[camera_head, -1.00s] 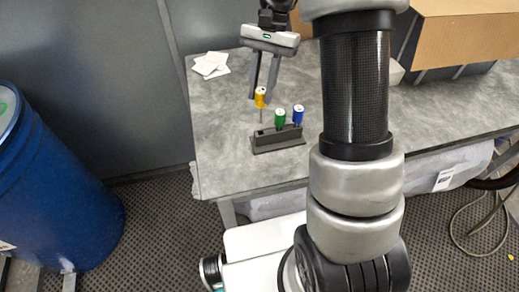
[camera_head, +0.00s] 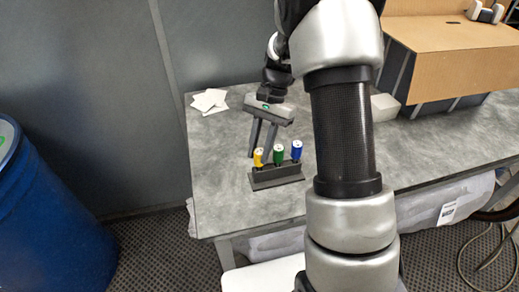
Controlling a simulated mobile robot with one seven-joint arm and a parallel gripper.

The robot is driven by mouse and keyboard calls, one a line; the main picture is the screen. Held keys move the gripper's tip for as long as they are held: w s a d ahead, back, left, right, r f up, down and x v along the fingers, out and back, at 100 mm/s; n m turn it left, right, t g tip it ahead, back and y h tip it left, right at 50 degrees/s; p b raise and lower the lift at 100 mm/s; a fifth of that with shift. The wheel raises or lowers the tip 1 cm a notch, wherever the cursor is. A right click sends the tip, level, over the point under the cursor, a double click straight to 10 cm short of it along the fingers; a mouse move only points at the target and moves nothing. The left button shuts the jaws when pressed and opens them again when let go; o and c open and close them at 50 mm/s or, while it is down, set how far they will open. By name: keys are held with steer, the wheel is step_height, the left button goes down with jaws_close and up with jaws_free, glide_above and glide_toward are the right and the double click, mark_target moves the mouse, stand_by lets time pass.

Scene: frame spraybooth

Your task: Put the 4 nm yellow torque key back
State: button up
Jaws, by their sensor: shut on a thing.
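The yellow torque key (camera_head: 258,157) is upright at the left end of the dark rack (camera_head: 278,181), its handle about level with the other handles. My gripper (camera_head: 259,155) comes down from above and behind, with its two fingers on either side of the yellow handle, shut on it. The key's shaft appears to be down in the rack's left place; its lower end is hidden. A green key (camera_head: 278,154) and a blue key (camera_head: 296,150) stand upright in the rack to the right.
The rack stands on a grey table (camera_head: 225,205) near its front left corner. White sheets (camera_head: 209,100) lie at the back left. A cardboard box (camera_head: 460,60) stands at the right. A blue barrel (camera_head: 50,220) is on the floor at left. My arm hides the table's middle.

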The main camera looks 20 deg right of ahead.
steer(key=shift+f, duration=0.15)
steer(key=o, duration=1.1)
